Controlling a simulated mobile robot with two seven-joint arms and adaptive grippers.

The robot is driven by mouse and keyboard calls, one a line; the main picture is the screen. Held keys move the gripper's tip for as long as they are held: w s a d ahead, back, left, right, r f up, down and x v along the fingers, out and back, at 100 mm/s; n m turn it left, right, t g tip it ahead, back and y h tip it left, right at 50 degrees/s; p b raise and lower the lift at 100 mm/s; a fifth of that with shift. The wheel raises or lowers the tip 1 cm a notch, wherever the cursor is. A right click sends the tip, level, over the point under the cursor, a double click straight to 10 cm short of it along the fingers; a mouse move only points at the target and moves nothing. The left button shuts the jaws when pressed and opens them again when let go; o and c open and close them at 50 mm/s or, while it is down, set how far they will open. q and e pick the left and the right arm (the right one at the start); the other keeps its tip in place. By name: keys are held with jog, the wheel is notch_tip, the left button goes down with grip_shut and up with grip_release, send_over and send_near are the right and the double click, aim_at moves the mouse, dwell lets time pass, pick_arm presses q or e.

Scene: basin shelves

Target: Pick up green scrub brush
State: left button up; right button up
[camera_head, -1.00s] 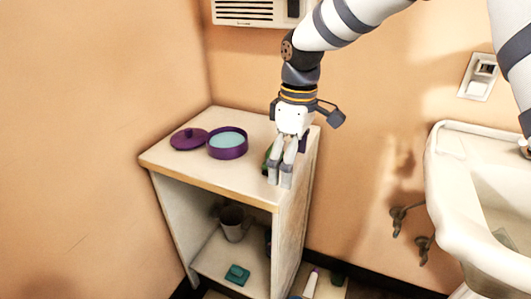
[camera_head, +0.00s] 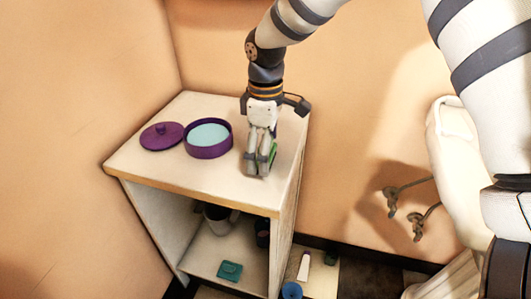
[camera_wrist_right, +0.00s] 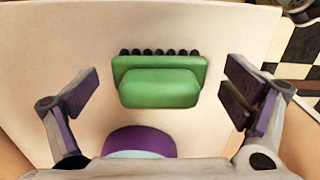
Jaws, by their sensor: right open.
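The green scrub brush (camera_wrist_right: 160,87) lies on the white top of the shelf unit, its dark bristles along its upper edge in the right wrist view. In the head view only a sliver of the brush (camera_head: 273,154) shows beside the fingers. My right gripper (camera_head: 257,172) points down at the brush on the shelf top. In the right wrist view its open fingers (camera_wrist_right: 163,88) stand on either side of the brush, with a gap on both sides. My left gripper is not in view.
A purple round container (camera_head: 209,151) with pale blue inside stands left of the gripper, its purple lid (camera_head: 162,136) beside it. A cup (camera_head: 218,217) and a teal item (camera_head: 229,270) are on the lower shelf. A white basin (camera_head: 455,150) is at right.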

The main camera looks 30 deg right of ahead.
jog(key=shift+f, duration=0.2)
jog(key=shift+r, duration=0.1)
jog(key=c, duration=1.2)
jog(key=shift+w, duration=0.1)
